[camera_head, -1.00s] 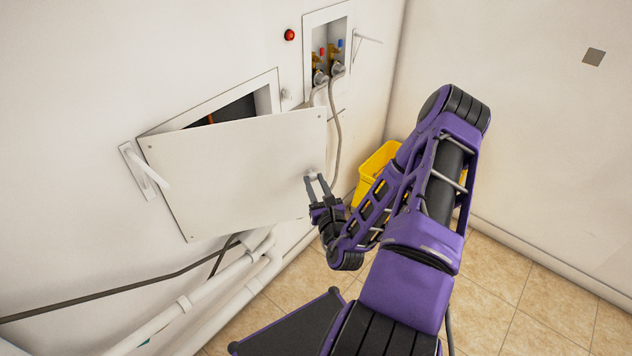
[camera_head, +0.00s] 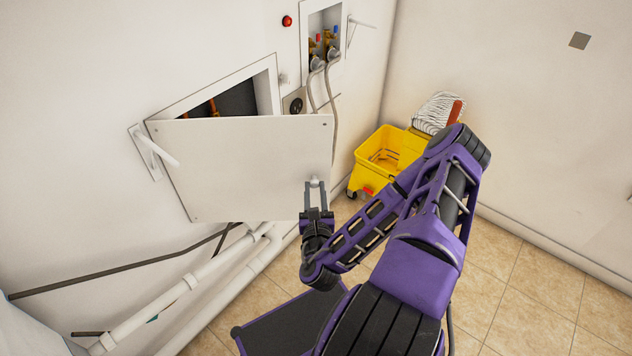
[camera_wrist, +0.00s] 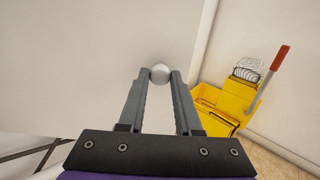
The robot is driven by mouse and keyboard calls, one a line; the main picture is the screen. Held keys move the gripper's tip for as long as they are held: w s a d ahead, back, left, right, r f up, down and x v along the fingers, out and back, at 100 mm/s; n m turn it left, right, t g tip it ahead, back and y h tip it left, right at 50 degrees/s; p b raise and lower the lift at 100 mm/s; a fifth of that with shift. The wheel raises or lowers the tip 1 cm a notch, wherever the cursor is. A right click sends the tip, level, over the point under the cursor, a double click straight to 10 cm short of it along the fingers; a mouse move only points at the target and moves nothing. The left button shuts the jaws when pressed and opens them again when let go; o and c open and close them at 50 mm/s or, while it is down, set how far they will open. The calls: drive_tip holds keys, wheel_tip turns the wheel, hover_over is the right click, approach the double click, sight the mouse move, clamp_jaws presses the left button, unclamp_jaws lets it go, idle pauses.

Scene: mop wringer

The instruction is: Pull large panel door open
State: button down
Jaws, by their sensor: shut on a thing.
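The large panel door (camera_head: 245,165) is a white rectangular panel, swung part way out from the wall opening and hinged at its left side. Its round white knob (camera_head: 315,182) is near the lower right edge. My gripper (camera_head: 316,188) is shut on the knob. In the wrist view, the knob (camera_wrist: 160,73) sits between the two fingertips (camera_wrist: 160,77), and the panel face (camera_wrist: 75,65) fills the background at left. The dark opening (camera_head: 228,102) with orange pipes shows above the panel's top edge; the rest is hidden by the panel.
A yellow mop bucket (camera_head: 383,152) with a mop (camera_head: 437,113) stands on the tiled floor to the right. White pipes (camera_head: 195,285) run along the wall below the panel. A small tap niche (camera_head: 325,40) with hoses is at upper right. A white handle (camera_head: 155,148) is at left.

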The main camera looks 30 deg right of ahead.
drive_tip(key=shift+s+a+m+g+h, duration=0.25)
drive_tip(key=shift+s+a+h, duration=0.15)
drive_tip(key=shift+s+a, duration=0.3)
drive_tip(key=shift+s+a+m+g+h, duration=0.2)
drive_tip(key=shift+s+a+h, duration=0.25)
drive_tip(key=shift+s, duration=0.3)
drive_tip(key=c, duration=0.6)
unclamp_jaws()
drive_tip(key=shift+s, duration=0.1)
drive_tip(key=shift+p+v, duration=0.45)
drive_tip(key=shift+v, duration=3.25)
